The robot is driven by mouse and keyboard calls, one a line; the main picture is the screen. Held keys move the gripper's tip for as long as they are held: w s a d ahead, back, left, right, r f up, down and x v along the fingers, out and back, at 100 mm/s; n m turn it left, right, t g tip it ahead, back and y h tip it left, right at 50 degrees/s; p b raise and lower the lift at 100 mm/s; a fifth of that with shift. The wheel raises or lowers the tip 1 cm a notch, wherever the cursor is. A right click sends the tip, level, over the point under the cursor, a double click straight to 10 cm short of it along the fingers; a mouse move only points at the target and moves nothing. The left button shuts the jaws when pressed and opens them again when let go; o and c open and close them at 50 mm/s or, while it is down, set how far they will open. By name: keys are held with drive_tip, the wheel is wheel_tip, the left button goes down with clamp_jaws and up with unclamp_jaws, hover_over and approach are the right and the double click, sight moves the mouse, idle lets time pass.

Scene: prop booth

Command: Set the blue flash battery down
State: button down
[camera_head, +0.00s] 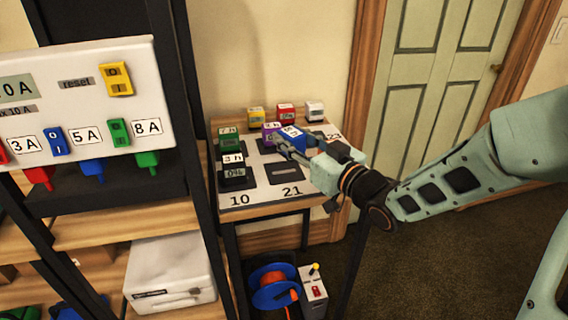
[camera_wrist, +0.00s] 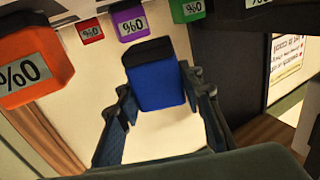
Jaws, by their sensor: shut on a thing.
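The blue flash battery (camera_head: 293,134) has a dark end and is between the fingers of my gripper (camera_head: 282,145), over the small table (camera_head: 240,212). In the wrist view the battery (camera_wrist: 158,85) is gripped by both fingers of my gripper (camera_wrist: 158,92), one on each side. It looks slightly tilted there. The head view does not clearly show whether it is lifted or touching the board. An empty dark pad (camera_head: 284,174) lies in front of it, above the number 21. My gripper hides part of the board.
On the board stand green (camera_head: 228,140), black (camera_head: 235,172), purple (camera_head: 269,131), yellow (camera_head: 256,116), red (camera_head: 286,112) and white (camera_head: 314,111) batteries. The wrist view also shows an orange battery (camera_wrist: 30,72). A shelf with a switch panel (camera_head: 80,100) stands left. A cable reel (camera_head: 275,288) sits below.

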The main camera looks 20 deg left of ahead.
sight(284, 155)
drive_tip(key=shift+a+f, duration=0.75)
drive_tip(key=shift+f, duration=0.05)
drive_tip(key=shift+a+f+b, duration=0.2)
drive_tip(key=shift+f+b, duration=0.6)
drive_tip(key=shift+f, duration=0.95)
drive_tip(key=shift+f+b, duration=0.25)
drive_tip(key=shift+b, duration=0.05)
drive_tip(key=c, duration=1.4)
unclamp_jaws()
drive_tip(key=shift+o, duration=0.2)
drive_tip(key=shift+r, duration=0.2)
